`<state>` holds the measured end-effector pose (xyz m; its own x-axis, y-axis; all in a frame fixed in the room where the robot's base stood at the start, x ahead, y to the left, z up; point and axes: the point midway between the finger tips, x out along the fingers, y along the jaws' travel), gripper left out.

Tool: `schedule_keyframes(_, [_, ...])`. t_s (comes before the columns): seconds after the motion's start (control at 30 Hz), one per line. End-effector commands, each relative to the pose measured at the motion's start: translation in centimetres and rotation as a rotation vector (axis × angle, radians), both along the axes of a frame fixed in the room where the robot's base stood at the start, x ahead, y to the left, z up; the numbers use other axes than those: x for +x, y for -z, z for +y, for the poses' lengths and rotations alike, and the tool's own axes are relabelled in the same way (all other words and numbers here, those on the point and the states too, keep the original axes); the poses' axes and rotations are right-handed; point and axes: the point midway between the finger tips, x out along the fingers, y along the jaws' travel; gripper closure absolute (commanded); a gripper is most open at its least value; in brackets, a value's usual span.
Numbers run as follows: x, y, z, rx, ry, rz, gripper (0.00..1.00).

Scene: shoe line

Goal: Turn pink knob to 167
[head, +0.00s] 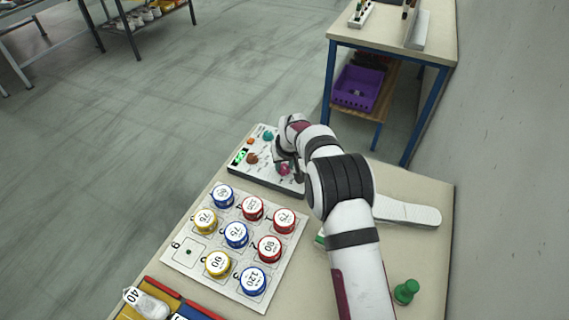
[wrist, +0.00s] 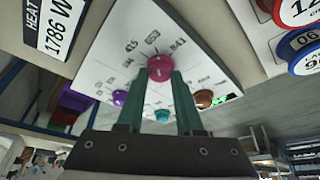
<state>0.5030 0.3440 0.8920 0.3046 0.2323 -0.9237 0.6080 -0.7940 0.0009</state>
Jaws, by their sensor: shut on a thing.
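The pink knob (wrist: 160,68) sits on a white control panel (wrist: 205,40) with printed numbers around it. In the wrist view my gripper (wrist: 160,78) has its two green fingers closed on either side of the knob. In the head view the pink knob (head: 284,169) is at the panel's near right, with my gripper (head: 290,160) above it. The panel (head: 240,172) also bears a teal knob (wrist: 162,115), a purple knob (wrist: 119,98), a brown knob (wrist: 204,98) and a green lit display (wrist: 222,98). The pink knob's exact setting is too small to read.
A white board (head: 183,262) with several numbered red, blue and yellow discs lies in front of the panel. A green knobbed piece (head: 406,291) stands at right. A white sole-shaped item (head: 410,213) lies behind my arm. A side table (head: 345,35) with a purple bin (head: 358,88) stands beyond.

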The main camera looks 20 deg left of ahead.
Motion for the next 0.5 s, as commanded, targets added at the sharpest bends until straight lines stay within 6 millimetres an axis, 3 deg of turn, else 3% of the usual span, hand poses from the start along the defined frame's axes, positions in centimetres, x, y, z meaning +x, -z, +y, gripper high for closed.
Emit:
schedule_keyframes(0.27, [0.03,-0.03,-0.06,0.001,-0.023,0.001,1.00])
schedule_keyframes(0.5, [0.19,-0.03,-0.16,0.002,-0.151,0.001,1.00])
